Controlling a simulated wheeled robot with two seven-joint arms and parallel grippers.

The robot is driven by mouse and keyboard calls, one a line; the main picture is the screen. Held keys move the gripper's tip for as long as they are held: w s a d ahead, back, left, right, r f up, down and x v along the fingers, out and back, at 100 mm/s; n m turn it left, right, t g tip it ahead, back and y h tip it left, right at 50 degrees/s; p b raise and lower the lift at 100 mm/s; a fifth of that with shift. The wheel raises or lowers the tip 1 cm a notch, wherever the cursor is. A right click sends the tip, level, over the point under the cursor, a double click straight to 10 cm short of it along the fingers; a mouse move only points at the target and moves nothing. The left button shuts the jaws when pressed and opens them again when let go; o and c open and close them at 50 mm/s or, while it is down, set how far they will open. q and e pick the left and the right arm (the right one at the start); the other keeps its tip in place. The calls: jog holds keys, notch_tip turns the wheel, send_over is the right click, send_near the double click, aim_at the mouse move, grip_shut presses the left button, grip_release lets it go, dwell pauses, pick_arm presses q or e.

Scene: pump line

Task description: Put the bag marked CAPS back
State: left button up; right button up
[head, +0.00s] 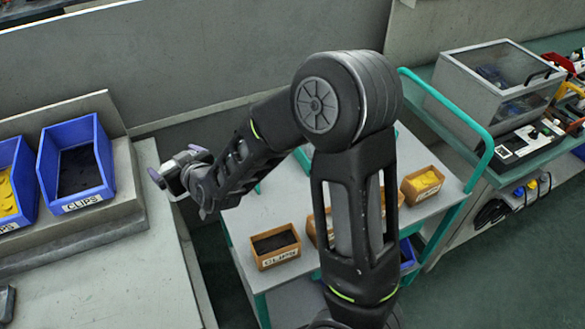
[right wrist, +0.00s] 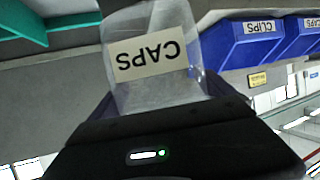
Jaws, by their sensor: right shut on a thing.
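My right gripper (head: 172,174) is shut on a clear bag with a CAPS label (right wrist: 150,58), which reads upside down in the right wrist view. The gripper is above the gap between the left bench and the cart, right of the blue bins. In the head view the bag is hardly distinguishable at the gripper. The blue CLIPS bin (head: 75,197) holds dark pieces. The blue bin to its left (head: 28,205) holds yellow pieces; its label is cut off here, but the right wrist view shows a blue bin marked CAPS (right wrist: 309,32). My left gripper is out of view.
A teal-framed cart (head: 245,222) carries small tan boxes, including a CLIPS box (head: 276,258) with dark pieces and one with yellow pieces (head: 422,197). My right arm hides part of it. A lidded clear-topped box (head: 480,100) stands at the right. The left bench's front (head: 110,285) is mostly bare.

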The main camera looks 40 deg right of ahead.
jog(key=s+d+r+m+h+b, duration=0.1)
jog(key=s+d+m+h+b, duration=0.1)
jog(key=d, duration=2.5)
jog(key=shift+d+m+g+h+b, duration=0.35)
jog(key=shift+m+h+b, duration=0.5)
jog(key=shift+h, duration=0.25)
jog(key=shift+s, duration=0.1)
notch_tip(320, 180, down, 6)
jog(key=shift+r+p, duration=0.1)
jog(key=shift+p, duration=0.4)
notch_tip(320, 180, down, 4)
jog(key=shift+f+p, duration=0.1)
jog(key=shift+p, duration=0.3)
